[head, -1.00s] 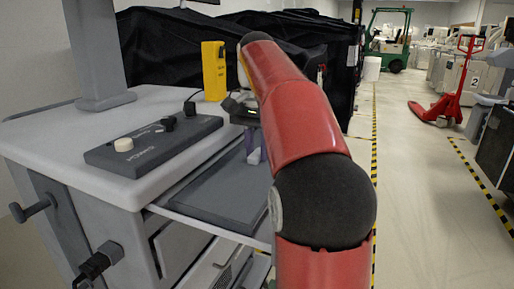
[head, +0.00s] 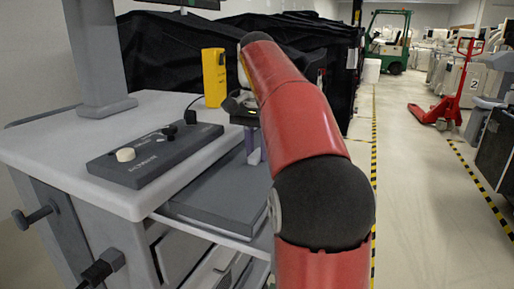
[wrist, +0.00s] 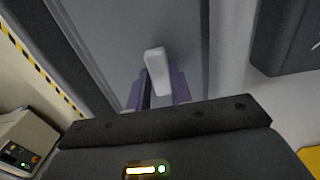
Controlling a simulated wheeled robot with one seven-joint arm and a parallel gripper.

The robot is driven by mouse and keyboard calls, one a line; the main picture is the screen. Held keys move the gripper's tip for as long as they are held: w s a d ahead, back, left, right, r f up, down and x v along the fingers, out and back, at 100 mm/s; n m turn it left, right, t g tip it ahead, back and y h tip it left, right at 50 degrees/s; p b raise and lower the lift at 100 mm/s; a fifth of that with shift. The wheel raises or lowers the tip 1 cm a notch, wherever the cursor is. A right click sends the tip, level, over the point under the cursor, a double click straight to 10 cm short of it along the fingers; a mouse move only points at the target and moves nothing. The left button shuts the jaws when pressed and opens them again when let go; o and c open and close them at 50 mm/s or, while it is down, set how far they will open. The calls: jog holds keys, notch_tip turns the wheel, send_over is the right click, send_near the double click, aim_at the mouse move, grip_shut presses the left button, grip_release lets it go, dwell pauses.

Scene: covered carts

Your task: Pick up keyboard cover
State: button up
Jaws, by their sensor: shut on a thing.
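The keyboard cover (head: 215,196) is a flat dark grey panel on the pull-out shelf at the right side of the white cart. In the wrist view its grey surface (wrist: 125,42) fills the upper middle, with a pale upright handle (wrist: 157,72) on it. My gripper (head: 254,152) is over the cover's far right part, its purple fingers partly hidden by my red arm. In the wrist view the fingers of my gripper (wrist: 160,94) are shut on the pale handle. I cannot tell whether the cover is clear of the shelf.
A dark control box (head: 155,154) with knobs sits on the white cart top (head: 75,150), beside the cover. A yellow device (head: 214,77) stands behind it. Black draped carts (head: 170,50) are beyond. The aisle floor (head: 420,200) at right is open, with a red pallet jack (head: 437,115).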

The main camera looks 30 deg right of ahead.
jog(key=shift+s+d, duration=0.15)
jog(key=shift+s, duration=0.05)
jog(key=shift+s+d, duration=0.9)
jog(key=shift+s, duration=0.25)
jog(key=shift+s, duration=0.1)
jog(key=shift+w+a, duration=0.5)
jog(key=shift+w, duration=0.2)
jog(key=shift+w+a, duration=0.5)
jog(key=shift+w, duration=0.2)
jog(key=shift+s, duration=0.1)
